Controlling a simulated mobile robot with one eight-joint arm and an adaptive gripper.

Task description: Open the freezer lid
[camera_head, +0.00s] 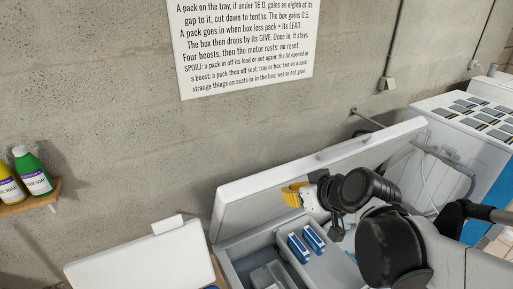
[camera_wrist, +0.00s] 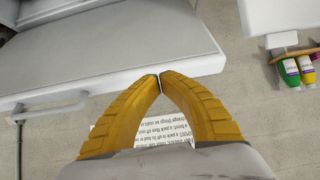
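The freezer lid (camera_head: 280,185) is a long white slab, raised and tilted up over the open white freezer box. Its handle (camera_head: 340,150) runs along the upper edge, and lid and handle (camera_wrist: 45,98) also fill the upper left of the wrist view. My gripper (camera_head: 293,194) has yellow ribbed fingers and is close to the lid's inner face in the head view. In the wrist view its fingertips (camera_wrist: 160,77) meet with nothing visible between them. Whether they touch the lid is unclear. My arm hides part of the box and the lid's right side.
Blue-and-white packs (camera_head: 298,248) stand inside the freezer beside a grey tray (camera_head: 273,276). A second white panel (camera_head: 140,260) lies at the lower left. A wall shelf (camera_head: 30,203) holds green and yellow bottles. A text sign (camera_head: 245,45) hangs above. A white unit (camera_head: 470,120) stands right.

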